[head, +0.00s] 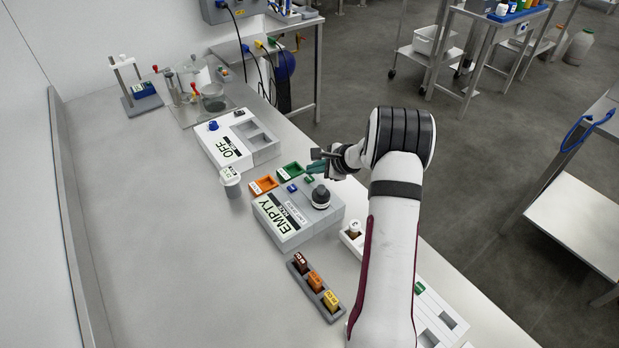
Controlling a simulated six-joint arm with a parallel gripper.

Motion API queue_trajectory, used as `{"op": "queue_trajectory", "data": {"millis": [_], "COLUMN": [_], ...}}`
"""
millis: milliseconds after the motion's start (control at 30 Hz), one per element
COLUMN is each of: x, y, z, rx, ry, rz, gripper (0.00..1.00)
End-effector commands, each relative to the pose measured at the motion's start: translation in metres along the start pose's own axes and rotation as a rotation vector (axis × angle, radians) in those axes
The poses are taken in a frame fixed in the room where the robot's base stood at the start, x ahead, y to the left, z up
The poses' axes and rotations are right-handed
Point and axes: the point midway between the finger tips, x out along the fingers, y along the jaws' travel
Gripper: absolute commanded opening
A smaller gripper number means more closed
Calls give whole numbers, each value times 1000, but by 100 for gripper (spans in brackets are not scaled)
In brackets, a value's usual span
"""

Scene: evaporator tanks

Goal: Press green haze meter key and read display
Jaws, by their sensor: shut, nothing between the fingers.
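A grey box-shaped meter (283,238) stands in the middle of the bench. Its light green display (283,221) reads EMPTY, with smaller text too small to read surely. A round black cap (321,196) sits on its top, and small blue parts (292,188) show at its far edge. I cannot make out a green key on it for certain; my gripper and wrist may hide part of that side. My gripper (314,166) is shut and empty, above the meter's far right end, near a green tray (290,170). Whether it touches anything is unclear.
An orange tray (263,185) and a white cup (231,183) stand beyond the meter. A white device (225,146) reads OFF. A white tray (353,240) with a vial lies right. The bench's left side is clear.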

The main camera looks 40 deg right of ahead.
Motion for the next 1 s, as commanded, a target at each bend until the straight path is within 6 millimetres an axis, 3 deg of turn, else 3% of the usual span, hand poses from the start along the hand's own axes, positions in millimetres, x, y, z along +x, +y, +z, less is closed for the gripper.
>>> {"op": "queue_trajectory", "data": {"millis": [1000], "x": [7], "y": [5], "z": [-5], "rx": [0], "ry": [0], "rz": [0], "gripper": [0]}}
